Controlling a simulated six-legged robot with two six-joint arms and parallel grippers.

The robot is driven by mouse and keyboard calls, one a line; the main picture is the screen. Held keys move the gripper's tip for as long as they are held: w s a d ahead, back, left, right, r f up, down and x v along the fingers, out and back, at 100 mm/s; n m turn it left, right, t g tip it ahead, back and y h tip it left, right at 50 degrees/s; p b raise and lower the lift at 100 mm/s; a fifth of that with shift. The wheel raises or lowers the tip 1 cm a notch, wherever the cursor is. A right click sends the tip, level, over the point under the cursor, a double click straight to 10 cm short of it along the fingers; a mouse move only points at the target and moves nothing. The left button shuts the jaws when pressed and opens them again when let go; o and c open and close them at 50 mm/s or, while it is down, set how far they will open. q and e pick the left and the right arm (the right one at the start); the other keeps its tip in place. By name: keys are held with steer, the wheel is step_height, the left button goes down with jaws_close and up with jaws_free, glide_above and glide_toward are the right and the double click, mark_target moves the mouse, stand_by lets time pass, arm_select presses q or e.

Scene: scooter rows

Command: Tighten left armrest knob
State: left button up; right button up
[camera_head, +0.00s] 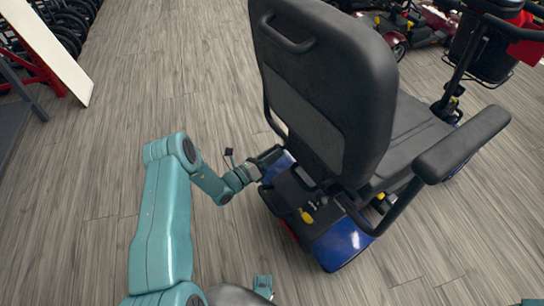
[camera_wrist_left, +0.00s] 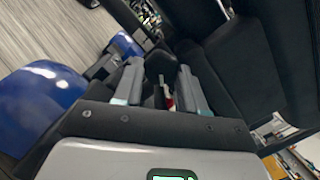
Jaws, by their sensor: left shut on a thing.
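The scooter seat (camera_head: 325,85) is black and seen from behind, above a blue rear body (camera_head: 342,245). My left gripper (camera_head: 272,158) reaches in from the left, low beside the seat back and above the blue body. In the left wrist view its two grey fingers (camera_wrist_left: 160,88) are shut on a dark rounded knob (camera_wrist_left: 160,62). The knob is hidden in the head view by the gripper and seat. The left armrest is hidden behind the seat back in the head view.
The other armrest (camera_head: 462,145) sticks out on the right of the seat. The steering column with a basket (camera_head: 485,50) stands beyond. Other scooters (camera_head: 400,25) stand at the back. A red frame with a white panel (camera_head: 48,50) is at upper left. The wood floor on the left is clear.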

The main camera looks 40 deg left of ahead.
arm_select(q)
steer(key=m+h+b, duration=0.1)
steer(key=m, duration=0.3)
steer(key=m+h+b, duration=0.1)
steer(key=m, duration=0.3)
steer(key=m+g+h+b, duration=0.1)
steer(key=m, duration=0.4)
steer(key=shift+w+a, duration=0.1)
steer(key=shift+a, duration=0.15)
steer(key=shift+m, duration=0.3)
steer(key=o, duration=1.1)
steer(key=shift+c, duration=0.2)
steer(key=p+v, duration=0.3)
steer(key=v, duration=1.3)
steer(key=shift+f, duration=0.15)
